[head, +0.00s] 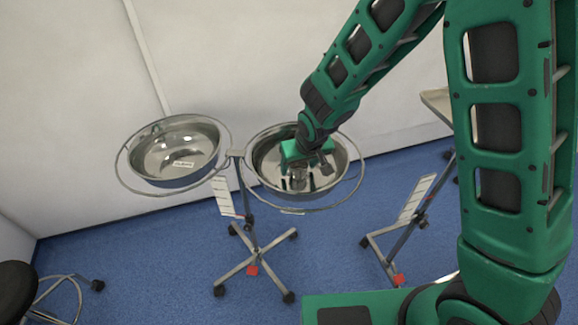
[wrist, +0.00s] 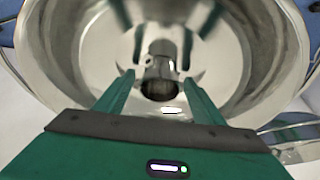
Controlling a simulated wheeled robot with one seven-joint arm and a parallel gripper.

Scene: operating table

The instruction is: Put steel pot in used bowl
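A small steel pot (head: 297,184) stands inside the right steel bowl (head: 343,178), below my gripper (head: 304,168). In the wrist view the pot (wrist: 160,88) shows a dark round opening, between and beyond the fingertips. My gripper (wrist: 160,76) is open, its two green fingers spread with visible gaps on both sides of the pot. The left steel bowl (head: 150,160) is empty, with a white label (head: 183,164) inside. A white label (wrist: 172,110) also shows in the right bowl in the wrist view. I cannot read either label, so which bowl is the used one is unclear.
Both bowls sit in wire rings on one wheeled stand (head: 247,200), side by side. A white wall (head: 250,60) is close behind. Another wheeled stand (head: 400,230) is at the right. A dark stool (head: 15,285) is at the lower left. Blue floor (head: 150,270) is open in front.

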